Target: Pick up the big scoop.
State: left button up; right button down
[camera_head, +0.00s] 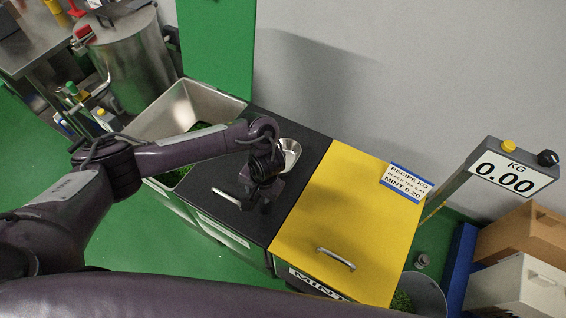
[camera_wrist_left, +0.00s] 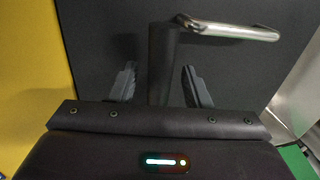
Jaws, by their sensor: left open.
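The big scoop (camera_head: 290,153) lies on the black lid (camera_head: 315,150), its shiny metal bowl showing just right of my left wrist in the head view. My left gripper (camera_head: 258,200) points down over the black lid. In the left wrist view, its two fingers (camera_wrist_left: 160,82) are open and apart. A dark bar (camera_wrist_left: 163,58), which looks like the scoop's handle, stands between them, with a gap on both sides. The bowl is hidden in that view. My right gripper is not in view.
The black lid's metal handle (camera_wrist_left: 228,31) is close to the fingers. A yellow lid (camera_head: 345,215) adjoins on the right, with its own handle (camera_head: 336,258). An open metal bin (camera_head: 185,103) with green leaves is on the left. A scale display (camera_head: 503,175) stands at far right.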

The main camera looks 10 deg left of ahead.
pick_arm(q)
jog(key=c, duration=0.9)
grip_shut()
jog(key=shift+r, duration=0.15)
notch_tip(320, 180, up, 20)
jog(key=p, duration=0.8)
jog(key=shift+p, duration=0.4)
